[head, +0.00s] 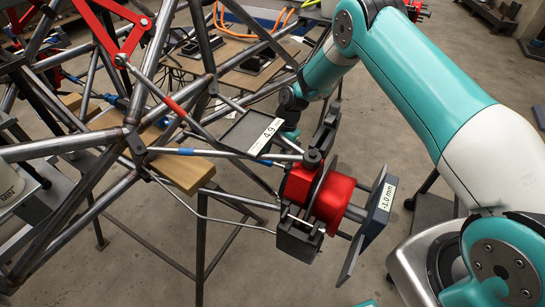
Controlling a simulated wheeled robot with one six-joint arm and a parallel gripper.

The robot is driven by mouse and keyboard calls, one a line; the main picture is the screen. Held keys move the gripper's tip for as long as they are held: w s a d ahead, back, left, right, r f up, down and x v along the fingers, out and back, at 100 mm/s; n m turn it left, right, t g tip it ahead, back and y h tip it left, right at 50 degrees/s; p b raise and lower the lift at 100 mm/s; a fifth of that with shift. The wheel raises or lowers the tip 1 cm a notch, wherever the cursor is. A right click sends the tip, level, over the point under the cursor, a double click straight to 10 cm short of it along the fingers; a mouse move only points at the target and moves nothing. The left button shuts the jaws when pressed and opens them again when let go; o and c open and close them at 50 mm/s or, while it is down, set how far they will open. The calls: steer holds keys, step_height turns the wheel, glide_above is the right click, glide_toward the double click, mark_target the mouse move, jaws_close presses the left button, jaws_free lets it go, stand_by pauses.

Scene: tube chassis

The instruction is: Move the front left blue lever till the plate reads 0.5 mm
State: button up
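A tube with blue bands (185,151) runs from the chassis toward the red hub assembly (331,193); another blue band (263,160) shows close to the hub. I cannot tell which blue part is the lever itself. A plate at the hub's right carries a white label (387,195) that reads -1.0 mm. A flat dark plate (242,131) left of my wrist has a label (267,136) showing 4.9, its unit unclear. My teal arm bends down behind the hub, with its wrist beside this plate. My gripper's fingers are hidden or cannot be made out.
The tube chassis (95,140) fills the left, with a red bracket (122,40) on top and a wooden block (183,172) below. A wooden bench (245,62) with dark devices and orange cables stands behind. Bare concrete floor lies at the front middle and upper right.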

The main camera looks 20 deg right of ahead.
steer(key=shift+x, duration=0.9)
steer(key=shift+c, duration=0.5)
jaws_close()
steer(key=shift+a+r, duration=0.1)
steer(key=shift+r, duration=0.05)
